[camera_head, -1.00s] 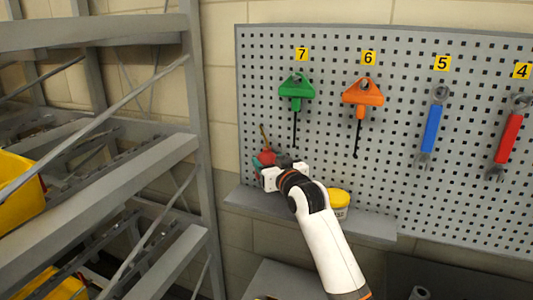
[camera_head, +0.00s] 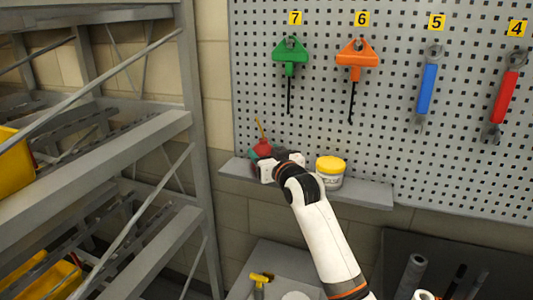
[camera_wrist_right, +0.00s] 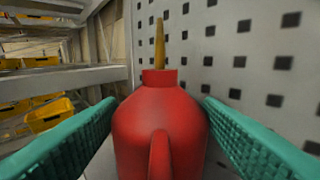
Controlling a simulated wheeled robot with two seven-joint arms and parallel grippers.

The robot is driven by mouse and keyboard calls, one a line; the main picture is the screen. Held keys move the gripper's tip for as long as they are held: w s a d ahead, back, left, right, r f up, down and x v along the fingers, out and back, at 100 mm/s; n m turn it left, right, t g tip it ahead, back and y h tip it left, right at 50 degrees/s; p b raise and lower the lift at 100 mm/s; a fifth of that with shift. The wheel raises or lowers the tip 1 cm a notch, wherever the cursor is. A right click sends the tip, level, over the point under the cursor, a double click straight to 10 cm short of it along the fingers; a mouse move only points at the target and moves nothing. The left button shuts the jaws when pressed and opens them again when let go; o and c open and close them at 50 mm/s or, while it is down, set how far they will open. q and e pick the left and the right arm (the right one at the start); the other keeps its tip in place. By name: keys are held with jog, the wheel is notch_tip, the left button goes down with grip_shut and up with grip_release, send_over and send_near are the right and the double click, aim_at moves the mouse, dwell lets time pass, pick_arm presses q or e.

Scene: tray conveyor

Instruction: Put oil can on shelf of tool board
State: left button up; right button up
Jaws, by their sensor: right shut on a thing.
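The red oil can (camera_head: 262,148) with its thin brown spout is upright at the left end of the grey shelf (camera_head: 362,193) of the tool board (camera_head: 330,130). My right gripper (camera_head: 260,160) is shut on the oil can. In the right wrist view the can (camera_wrist_right: 160,125) stands between the green finger pads of the gripper (camera_wrist_right: 160,140), its spout pointing up and its handle toward the camera. The can's base is hidden, so I cannot tell whether it touches the shelf. My left gripper is not in view.
A white tub with a yellow lid (camera_head: 330,172) stands on the shelf right of my gripper. Green (camera_head: 290,62) and orange (camera_head: 357,60) handled tools and wrenches hang above. A grey rack (camera_head: 130,140) with yellow bins stands left. The shelf's right part is clear.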

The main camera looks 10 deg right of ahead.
jog(key=shift+r, duration=0.1)
jog(key=shift+f, duration=0.55)
jog(key=o, duration=1.3)
jog(key=shift+s+f, duration=0.1)
jog(key=shift+s, duration=0.05)
